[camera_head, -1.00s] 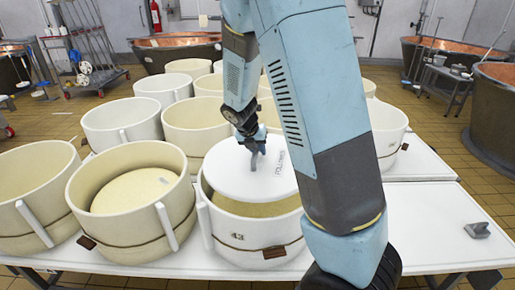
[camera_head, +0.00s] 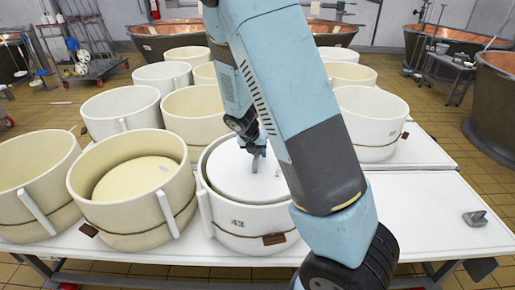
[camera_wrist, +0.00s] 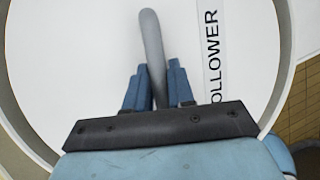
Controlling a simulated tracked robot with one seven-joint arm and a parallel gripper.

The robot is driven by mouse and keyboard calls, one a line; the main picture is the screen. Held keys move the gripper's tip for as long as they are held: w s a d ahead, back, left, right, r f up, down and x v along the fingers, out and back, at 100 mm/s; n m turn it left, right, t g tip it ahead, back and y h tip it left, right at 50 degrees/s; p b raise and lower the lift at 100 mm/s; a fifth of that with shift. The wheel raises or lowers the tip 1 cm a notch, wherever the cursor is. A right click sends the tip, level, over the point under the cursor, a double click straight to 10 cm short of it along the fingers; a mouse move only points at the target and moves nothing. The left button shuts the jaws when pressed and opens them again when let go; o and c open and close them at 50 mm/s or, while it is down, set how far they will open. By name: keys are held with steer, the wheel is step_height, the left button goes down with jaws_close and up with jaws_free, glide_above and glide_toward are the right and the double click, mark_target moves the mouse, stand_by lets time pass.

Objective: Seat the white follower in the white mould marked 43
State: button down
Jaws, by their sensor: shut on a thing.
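The white mould marked 43 (camera_head: 222,240) stands on the table's front edge, with a strap and a brown tag around it. The white follower (camera_head: 228,172) is a round disc lying inside the mould's rim, roughly level and at or a little below the rim. My gripper (camera_head: 255,158) is above its centre, shut on its grey upright handle (camera_wrist: 152,45). In the wrist view the follower (camera_wrist: 75,65) fills most of the picture, with a FOLLOWER label and the mould's rim (camera_wrist: 292,75) around it. My arm hides the mould's right side; the follower's underside is hidden.
Cream moulds crowd close on the left, one (camera_head: 130,222) with a cream disc deep inside. More moulds stand behind, and a white one (camera_head: 370,130) at the right. The white table (camera_head: 430,215) is bare at right except for a small grey block (camera_head: 475,218). Copper vats stand beyond.

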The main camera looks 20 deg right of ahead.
steer(key=shift+f, duration=4.3)
steer(key=shift+f, duration=0.65)
steer(key=c, duration=0.9)
jaws_free()
